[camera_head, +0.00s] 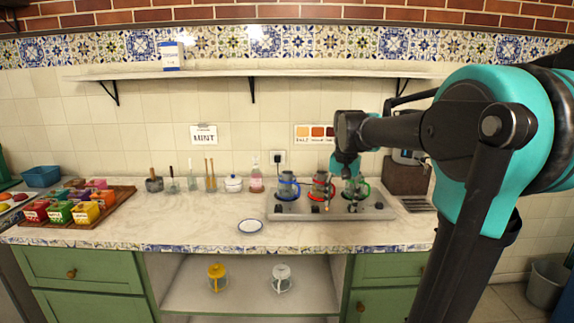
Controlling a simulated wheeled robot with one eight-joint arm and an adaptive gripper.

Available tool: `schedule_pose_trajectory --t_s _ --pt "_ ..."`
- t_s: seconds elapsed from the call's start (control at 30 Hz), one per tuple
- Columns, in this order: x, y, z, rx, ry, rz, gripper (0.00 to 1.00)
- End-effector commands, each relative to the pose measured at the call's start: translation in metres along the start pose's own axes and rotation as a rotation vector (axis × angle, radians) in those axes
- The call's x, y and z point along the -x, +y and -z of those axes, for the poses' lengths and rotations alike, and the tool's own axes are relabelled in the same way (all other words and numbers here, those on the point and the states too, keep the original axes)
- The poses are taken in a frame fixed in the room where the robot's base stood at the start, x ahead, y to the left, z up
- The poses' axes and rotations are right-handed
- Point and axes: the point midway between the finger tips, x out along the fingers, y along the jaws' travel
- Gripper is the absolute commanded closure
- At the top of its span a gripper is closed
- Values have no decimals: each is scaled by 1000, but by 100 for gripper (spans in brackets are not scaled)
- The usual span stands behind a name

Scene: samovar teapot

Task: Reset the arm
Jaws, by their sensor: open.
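My arm comes in from the right side of the view and reaches over the counter. My gripper (341,203) hangs at its end, pointing down over the right part of the grey stove tray (300,212). It is open, and I see nothing held in it. On the tray stand a glass pot with a blue handle (288,187), one with a red handle (319,186) and one with a green handle (359,190). My gripper overlaps the red and green pots in the picture; I cannot tell whether it touches them.
Left stands a wooden tray (121,194) of coloured boxes, with small utensils along the wall. A yellow pot (217,278) and a white pot (282,278) stand on the lower shelf. The left-middle counter is clear.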

Motion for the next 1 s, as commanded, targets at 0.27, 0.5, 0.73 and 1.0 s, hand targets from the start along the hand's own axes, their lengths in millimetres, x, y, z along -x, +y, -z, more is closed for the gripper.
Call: schedule_pose_trajectory --t_s 0.27,0.5,0.73,1.0 --pt "-92 47 -76 162 110 36 43" --pt "-170 92 -162 323 224 50 43" --pt "-193 108 -194 381 266 48 43" --pt "-194 108 -194 383 267 48 43"
